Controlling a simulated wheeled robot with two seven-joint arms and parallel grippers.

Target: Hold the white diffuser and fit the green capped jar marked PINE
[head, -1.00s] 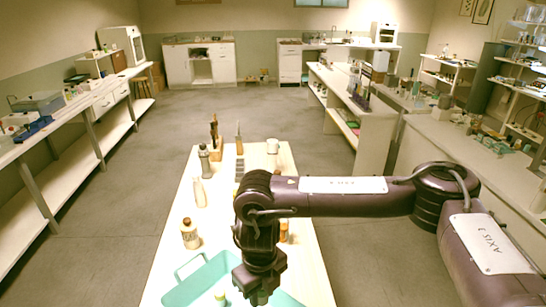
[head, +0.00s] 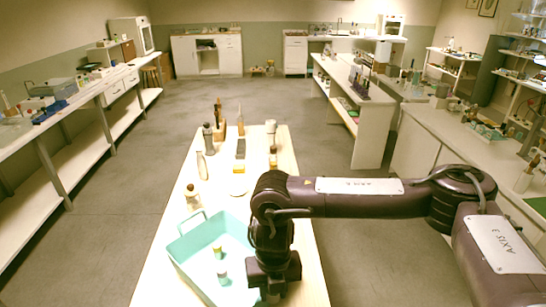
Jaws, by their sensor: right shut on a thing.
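My right gripper (head: 272,292) is pointed down at the right side of the teal tray (head: 180,268), near the bottom of the head view. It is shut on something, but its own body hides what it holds. Two small pale jars stand in the tray, left of the gripper: one with a yellowish-green cap (head: 217,251) and a nearer one (head: 223,278). Their labels are too small to read, so I cannot tell which is PINE. I cannot identify the white diffuser for certain; a flat white round thing (head: 238,185) lies on the table behind the tray. My left gripper is out of view.
A brown-capped bottle (head: 192,197) stands behind the tray's left corner. A white bottle (head: 202,166), a dark grey bottle (head: 208,138), an amber bottle (head: 273,157) and a white cup (head: 270,127) stand farther back. The table (head: 160,250) has bare strips along its left edge.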

